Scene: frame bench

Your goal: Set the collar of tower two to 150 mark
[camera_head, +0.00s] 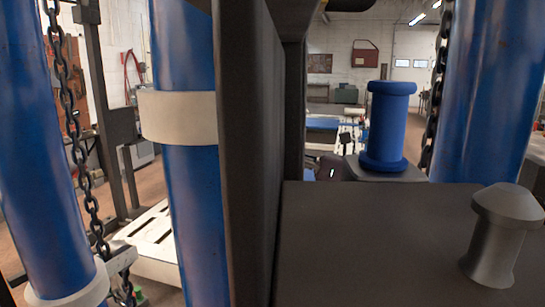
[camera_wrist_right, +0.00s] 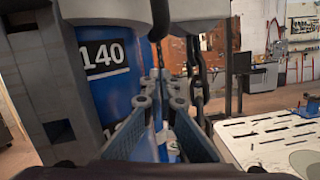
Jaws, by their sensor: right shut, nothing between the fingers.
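In the right wrist view a blue tower post (camera_wrist_right: 120,105) carries a dark label reading 140 (camera_wrist_right: 105,57). A pale grey collar-like part (camera_wrist_right: 100,10) crosses the top of that post. My right gripper (camera_wrist_right: 165,88) is shut and empty, its fingers meeting in front of the post's right side, beside a hanging chain. I cannot tell whether it touches either. In the head view a cream band (camera_head: 180,117) circles a blue post (camera_head: 192,215); no number shows there. My left gripper is not in view.
A dark upright panel (camera_head: 248,150) blocks the middle of the head view. A chain (camera_head: 75,130) hangs at left. A blue spool-shaped part (camera_head: 387,130) and a grey knob (camera_head: 497,235) stand at right. A pale slotted bench (camera_wrist_right: 270,135) lies right of the post.

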